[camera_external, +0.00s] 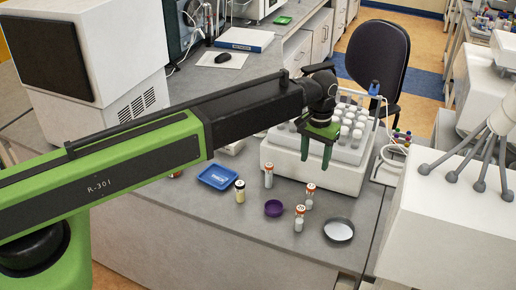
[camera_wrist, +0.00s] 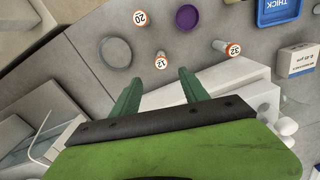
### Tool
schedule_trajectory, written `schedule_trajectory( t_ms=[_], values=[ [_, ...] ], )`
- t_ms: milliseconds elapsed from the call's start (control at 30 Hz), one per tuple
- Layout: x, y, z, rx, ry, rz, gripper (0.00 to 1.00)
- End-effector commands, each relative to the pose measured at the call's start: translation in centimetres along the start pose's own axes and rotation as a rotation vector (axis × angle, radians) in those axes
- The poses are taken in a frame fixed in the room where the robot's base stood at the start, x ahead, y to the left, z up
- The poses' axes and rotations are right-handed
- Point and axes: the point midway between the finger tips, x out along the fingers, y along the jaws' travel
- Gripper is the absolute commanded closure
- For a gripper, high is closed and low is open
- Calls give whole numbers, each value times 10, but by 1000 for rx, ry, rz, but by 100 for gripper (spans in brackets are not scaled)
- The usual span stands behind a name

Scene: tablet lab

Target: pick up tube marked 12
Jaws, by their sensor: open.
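The tube marked 12 (camera_wrist: 160,62) has a white cap with an orange rim and dark digits. It stands on the grey bench; in the external view it is the right-hand tube (camera_external: 310,197). My gripper (camera_external: 316,158) is open and empty, pointing down above the bench, by the front of the white rack unit. In the external view the tube is below and nearer the camera than the fingertips. In the wrist view it appears just beyond the gap between my green fingers (camera_wrist: 160,82), apart from both.
Tube 20 (camera_wrist: 140,18), tube 32 (camera_wrist: 233,49) and a purple dish (camera_external: 273,208) stand around tube 12. A round grey dish (camera_external: 338,231), a yellowish vial (camera_external: 240,192) and a blue tray (camera_external: 218,177) are also on the bench. The white rack unit (camera_external: 312,167) is behind.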

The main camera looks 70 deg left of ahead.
Motion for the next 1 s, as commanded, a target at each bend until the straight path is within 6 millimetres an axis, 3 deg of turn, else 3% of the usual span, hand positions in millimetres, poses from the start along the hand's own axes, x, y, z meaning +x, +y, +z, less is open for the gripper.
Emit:
schedule_trajectory(
  t_ms=[267, 733, 1000],
  values=[
    [24, 0, 1, 1, 0, 0, 48],
    [120, 0, 1, 2, 0, 0, 48],
    [126, 0, 1, 2, 0, 0, 48]
  ],
)
